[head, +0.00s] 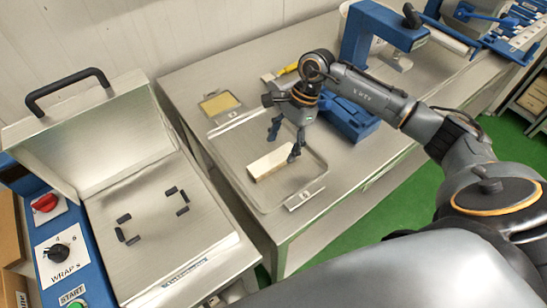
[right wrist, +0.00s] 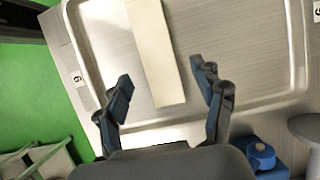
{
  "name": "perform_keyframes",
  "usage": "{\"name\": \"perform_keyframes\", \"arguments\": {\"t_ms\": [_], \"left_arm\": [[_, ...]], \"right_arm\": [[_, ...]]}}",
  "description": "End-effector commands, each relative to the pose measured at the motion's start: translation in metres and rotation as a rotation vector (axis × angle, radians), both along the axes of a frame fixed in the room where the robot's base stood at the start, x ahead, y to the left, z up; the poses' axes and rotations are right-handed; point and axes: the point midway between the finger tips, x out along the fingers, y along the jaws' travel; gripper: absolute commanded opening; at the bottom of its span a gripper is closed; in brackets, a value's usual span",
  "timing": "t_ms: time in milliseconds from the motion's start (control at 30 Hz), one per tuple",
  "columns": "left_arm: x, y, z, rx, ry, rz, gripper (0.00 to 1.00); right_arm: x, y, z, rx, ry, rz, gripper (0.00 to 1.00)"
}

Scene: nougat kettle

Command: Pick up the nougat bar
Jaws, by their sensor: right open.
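The nougat bar (head: 270,163) is a pale cream block lying on a shallow metal tray (head: 272,204) on the steel table. My right gripper (head: 284,143) is open above the tray, close to the bar in the head view. In the right wrist view the bar (right wrist: 157,60) runs from the top edge down to between the open fingers of my right gripper (right wrist: 161,88). The fingers stand apart on either side of its near end, with clear gaps, and do not touch it. The left gripper is not in view.
A wrapping machine (head: 150,225) with a raised lid and dark blocks on its plate stands at the left. A small tray with a yellow slab (head: 219,103) lies behind the bar's tray. A blue press (head: 380,35) stands at the back. Green floor (head: 345,215) shows beyond the table edge.

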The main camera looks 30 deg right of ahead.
Motion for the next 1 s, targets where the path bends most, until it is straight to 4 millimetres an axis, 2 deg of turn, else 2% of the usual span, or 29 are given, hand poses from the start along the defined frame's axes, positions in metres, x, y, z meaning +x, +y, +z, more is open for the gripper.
{"name": "perform_keyframes", "arguments": {"t_ms": [33,100,300,500,567,800,833,1000], "left_arm": [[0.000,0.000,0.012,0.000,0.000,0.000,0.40],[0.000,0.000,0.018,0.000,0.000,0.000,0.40],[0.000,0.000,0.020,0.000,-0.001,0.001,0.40],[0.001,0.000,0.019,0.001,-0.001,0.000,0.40],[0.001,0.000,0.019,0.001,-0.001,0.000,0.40],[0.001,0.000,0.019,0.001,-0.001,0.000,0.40],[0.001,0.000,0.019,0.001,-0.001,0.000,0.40],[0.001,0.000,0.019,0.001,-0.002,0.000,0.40]], "right_arm": [[-0.003,0.007,-0.001,0.003,0.007,0.003,0.68],[-0.004,0.013,-0.011,0.003,0.006,0.001,0.68],[-0.004,0.018,-0.031,0.000,0.002,0.000,0.68],[-0.003,0.018,-0.032,0.000,0.001,0.000,0.68],[-0.003,0.018,-0.032,0.000,0.001,0.000,0.58],[-0.003,0.018,-0.032,0.001,0.001,-0.001,0.09],[-0.003,0.018,-0.031,0.001,0.001,-0.001,0.04],[-0.003,0.018,-0.031,0.001,0.000,0.000,0.04]]}}
